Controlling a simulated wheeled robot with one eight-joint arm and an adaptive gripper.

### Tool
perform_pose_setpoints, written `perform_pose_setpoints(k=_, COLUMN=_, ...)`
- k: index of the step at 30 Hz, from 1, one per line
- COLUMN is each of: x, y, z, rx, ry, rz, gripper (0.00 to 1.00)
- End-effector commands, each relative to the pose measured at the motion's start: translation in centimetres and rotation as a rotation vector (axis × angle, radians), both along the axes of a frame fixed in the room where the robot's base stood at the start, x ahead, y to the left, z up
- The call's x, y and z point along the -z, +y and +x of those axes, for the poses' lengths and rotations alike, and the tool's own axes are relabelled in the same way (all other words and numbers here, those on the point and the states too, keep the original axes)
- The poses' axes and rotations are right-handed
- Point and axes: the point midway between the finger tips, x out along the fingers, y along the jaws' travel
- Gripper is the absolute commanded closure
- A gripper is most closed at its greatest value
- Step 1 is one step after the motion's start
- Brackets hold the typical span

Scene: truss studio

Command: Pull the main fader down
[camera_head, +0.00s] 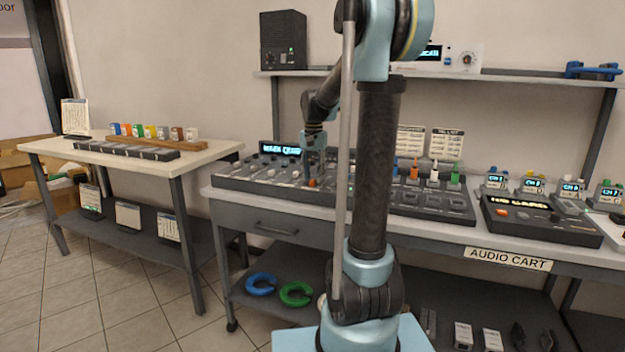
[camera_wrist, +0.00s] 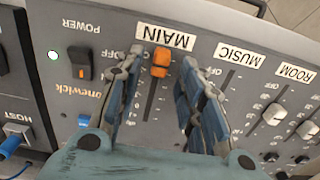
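The main fader's orange cap (camera_wrist: 160,62) sits at the OFF end of its slot, close beside the MAIN label (camera_wrist: 165,37), which reads upside down in the wrist view. The empty slot runs away from the cap on the side opposite the label. My gripper (camera_wrist: 161,62) is open, one finger on each side of the cap, with visible gaps between. The orange cap also shows in the head view (camera_head: 312,183), near the front edge of the mixing console (camera_head: 255,180), below my gripper (camera_head: 314,170). Fingertip contact with the panel cannot be told.
The MUSIC and ROOM faders lie right of the main one in the wrist view; the ROOM cap (camera_wrist: 275,115) is visible. A POWER switch (camera_wrist: 79,62) lies left. In the head view, a display (camera_head: 280,149) stands behind the console and a shelf (camera_head: 500,78) hangs above.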

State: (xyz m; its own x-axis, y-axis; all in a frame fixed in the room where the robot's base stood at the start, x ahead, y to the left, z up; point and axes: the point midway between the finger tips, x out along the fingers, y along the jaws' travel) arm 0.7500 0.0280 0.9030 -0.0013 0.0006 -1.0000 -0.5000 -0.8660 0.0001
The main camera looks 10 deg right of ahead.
Motion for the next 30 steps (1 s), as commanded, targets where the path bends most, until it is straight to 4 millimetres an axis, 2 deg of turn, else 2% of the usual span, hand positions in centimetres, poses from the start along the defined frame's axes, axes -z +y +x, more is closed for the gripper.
perform_pose_setpoints(k=9, x=-5.6, y=0.0, z=0.0, rx=0.000, ry=0.001, rz=0.000, gripper=0.65)
perform_pose_setpoints(k=16, x=-9.0, y=0.0, z=0.1, rx=0.000, ry=0.001, rz=0.000, gripper=0.65)
perform_pose_setpoints(k=22, x=-10.3, y=0.0, z=0.1, rx=-0.001, ry=0.001, rz=0.001, gripper=0.65)
perform_pose_setpoints(k=30, x=-10.5, y=0.0, z=0.1, rx=-0.001, ry=0.001, rz=0.001, gripper=0.65)
